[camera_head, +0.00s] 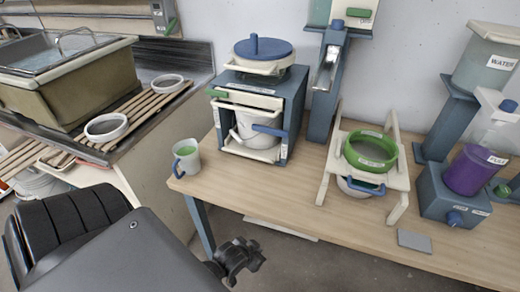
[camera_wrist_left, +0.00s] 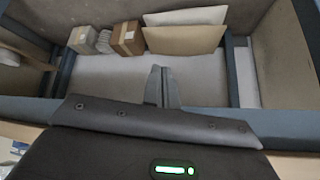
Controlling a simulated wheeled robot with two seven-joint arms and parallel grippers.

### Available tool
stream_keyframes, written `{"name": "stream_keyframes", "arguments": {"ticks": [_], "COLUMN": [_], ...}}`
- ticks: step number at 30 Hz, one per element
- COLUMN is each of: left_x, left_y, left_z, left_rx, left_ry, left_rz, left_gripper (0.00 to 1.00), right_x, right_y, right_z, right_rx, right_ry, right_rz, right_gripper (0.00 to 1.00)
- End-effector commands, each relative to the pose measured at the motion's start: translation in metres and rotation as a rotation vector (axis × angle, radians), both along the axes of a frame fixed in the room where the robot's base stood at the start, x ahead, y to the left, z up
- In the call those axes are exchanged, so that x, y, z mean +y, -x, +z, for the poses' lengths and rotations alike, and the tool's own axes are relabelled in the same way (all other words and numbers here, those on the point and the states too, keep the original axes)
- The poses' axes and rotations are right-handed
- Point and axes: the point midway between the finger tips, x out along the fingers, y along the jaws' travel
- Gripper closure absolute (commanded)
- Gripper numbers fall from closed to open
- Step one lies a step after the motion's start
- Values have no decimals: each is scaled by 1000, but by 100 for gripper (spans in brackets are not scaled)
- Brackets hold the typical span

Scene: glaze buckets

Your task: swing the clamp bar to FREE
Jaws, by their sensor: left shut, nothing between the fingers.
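A blue-grey frame (camera_head: 292,118) stands on the table and holds a white bucket (camera_head: 245,125). My left gripper (camera_head: 245,262) is below and in front of the table edge, well apart from the frame. In the left wrist view its fingers (camera_wrist_left: 161,86) are together and empty. My right gripper does not show.
A cup with green contents (camera_head: 187,160) stands at the table's left corner. Right of the frame are a blue column (camera_head: 325,95), a stand with a green ring (camera_head: 371,165) and a purple bucket (camera_head: 470,172). Cardboard boxes (camera_wrist_left: 127,38) show in the left wrist view.

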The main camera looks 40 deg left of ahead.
Motion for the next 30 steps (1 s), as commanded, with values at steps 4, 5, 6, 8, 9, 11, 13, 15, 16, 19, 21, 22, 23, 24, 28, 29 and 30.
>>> {"name": "stream_keyframes", "arguments": {"ticks": [4,5,6,8,9,11,13,15,16,19,21,22,23,24,28,29,30], "left_x": [3,4,5,6,7,16,27,39,44,59,71,77,83,90,116,122,128], "left_y": [-10,-11,-12,-12,-12,-28,-47,-64,-70,-90,-104,-109,-114,-121,-137,-139,-141], "left_z": [60,71,85,104,117,133,155,180,182,197,211,217,224,232,265,272,280], "left_rx": [-69,-80,-96,-119,-132,-211,-318,-428,-459,-582,-676,-719,-762,-820,-1024,-1067,-1121], "left_ry": [4,4,5,6,6,4,1,-3,-6,-15,-26,-31,-37,-46,-80,-89,-99], "left_rz": [14,16,19,24,27,49,77,104,114,144,166,176,187,199,242,252,261], "left_gripper": [100,100,100,100,100,100,100,100,100,100,100,100,100,100,100,100,100], "right_x": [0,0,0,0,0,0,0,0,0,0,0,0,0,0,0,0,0], "right_y": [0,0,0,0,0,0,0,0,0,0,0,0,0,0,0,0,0], "right_z": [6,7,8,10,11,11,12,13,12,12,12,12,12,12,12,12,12], "right_rx": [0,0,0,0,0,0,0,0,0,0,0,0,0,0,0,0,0], "right_ry": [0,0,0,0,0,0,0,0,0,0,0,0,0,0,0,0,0], "right_rz": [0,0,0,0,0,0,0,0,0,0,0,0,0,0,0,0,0], "right_gripper": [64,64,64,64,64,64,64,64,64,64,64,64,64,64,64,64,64]}}
